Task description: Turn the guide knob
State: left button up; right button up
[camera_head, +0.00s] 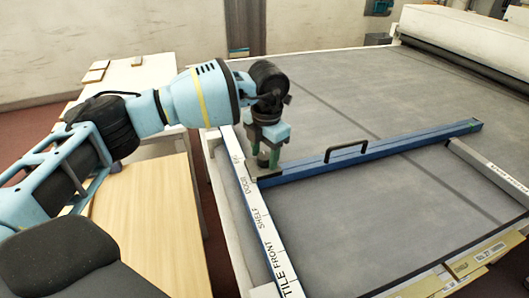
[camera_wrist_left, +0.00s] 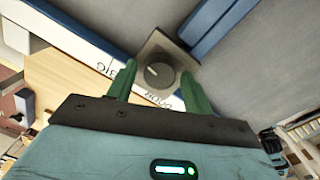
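The guide knob (camera_wrist_left: 158,75) is a round grey knob with a pale pointer line, set on a square grey-brown block. In the head view the knob (camera_head: 263,160) shows dark beneath my left gripper, at the near-left end of the blue guide bar (camera_head: 385,147). My left gripper (camera_head: 266,157) points down over it. In the left wrist view the green fingers of my left gripper (camera_wrist_left: 159,72) stand open on either side of the knob, with a visible gap to it. I cannot tell whether the fingertips reach down to its height. My right gripper is not in view.
The guide bar with its black handle (camera_head: 346,147) crosses the grey table (camera_head: 350,220). A white lettered strip (camera_head: 262,225) runs along the table's left edge. A wooden-topped bench (camera_head: 150,220) stands left. A roller (camera_head: 470,65) lies at the back right.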

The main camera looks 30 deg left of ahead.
pick_arm(q)
jog(key=c, duration=0.7)
jog(key=shift+c, duration=0.5)
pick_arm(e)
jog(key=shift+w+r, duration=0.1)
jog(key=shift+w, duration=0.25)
